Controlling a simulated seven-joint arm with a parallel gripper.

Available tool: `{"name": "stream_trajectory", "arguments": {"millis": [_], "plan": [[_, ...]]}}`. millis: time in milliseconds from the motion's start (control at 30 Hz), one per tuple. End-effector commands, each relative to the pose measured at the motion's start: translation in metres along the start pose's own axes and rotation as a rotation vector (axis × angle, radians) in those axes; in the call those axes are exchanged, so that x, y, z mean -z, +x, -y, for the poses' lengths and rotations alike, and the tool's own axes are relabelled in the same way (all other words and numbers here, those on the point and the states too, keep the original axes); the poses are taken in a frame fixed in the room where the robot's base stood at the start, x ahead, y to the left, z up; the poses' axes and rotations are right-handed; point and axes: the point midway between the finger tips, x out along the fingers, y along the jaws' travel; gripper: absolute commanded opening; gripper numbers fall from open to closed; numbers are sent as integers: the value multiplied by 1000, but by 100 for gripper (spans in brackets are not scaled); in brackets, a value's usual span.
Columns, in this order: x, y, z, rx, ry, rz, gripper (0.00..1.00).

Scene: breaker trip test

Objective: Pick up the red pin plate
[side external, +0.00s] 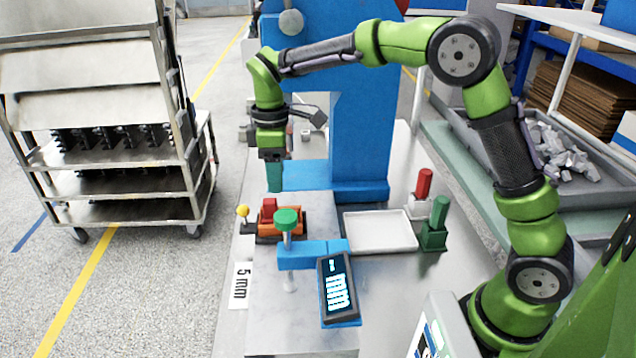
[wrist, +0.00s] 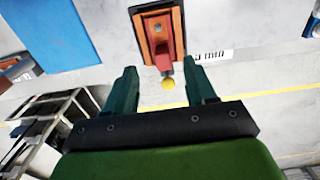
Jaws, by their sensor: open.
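A red upright pin (side external: 424,183) stands in a light grey block at the right of the bench, behind a green pin in a green block (side external: 434,235). A red piece (side external: 269,208) sits in an orange fixture (side external: 290,222) on a dark base at the left; I cannot tell which red thing is the pin plate. My gripper (side external: 274,188) points down, open and empty, above and behind the orange fixture, well left of the red pin. In the wrist view, the gripper's fingers (wrist: 161,80) are apart, with the red piece (wrist: 165,52) beyond them and a yellow ball (wrist: 168,83) between them.
A white tray (side external: 380,231) lies between the fixture and the pins. A blue stand (side external: 360,150) rises behind. A green-topped knob (side external: 286,220), a blue bracket (side external: 300,258) and a display reading "mm" (side external: 338,288) stand in front. A metal cart (side external: 110,180) is off the bench at left.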

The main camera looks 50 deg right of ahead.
Motion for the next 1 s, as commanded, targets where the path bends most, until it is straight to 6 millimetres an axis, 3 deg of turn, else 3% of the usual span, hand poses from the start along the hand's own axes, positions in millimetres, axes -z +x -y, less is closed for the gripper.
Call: {"name": "stream_trajectory", "arguments": {"millis": [100, 367, 633, 933, 1000], "plan": [[0, 20, 0, 2, 0, 3, 55], [1, 39, 1, 1, 0, 1, 55], [3, 77, 2, 2, 1, 1, 55], [4, 83, 2, 0, 2, -1, 55], [4, 83, 2, 0, 2, -1, 48]]}}
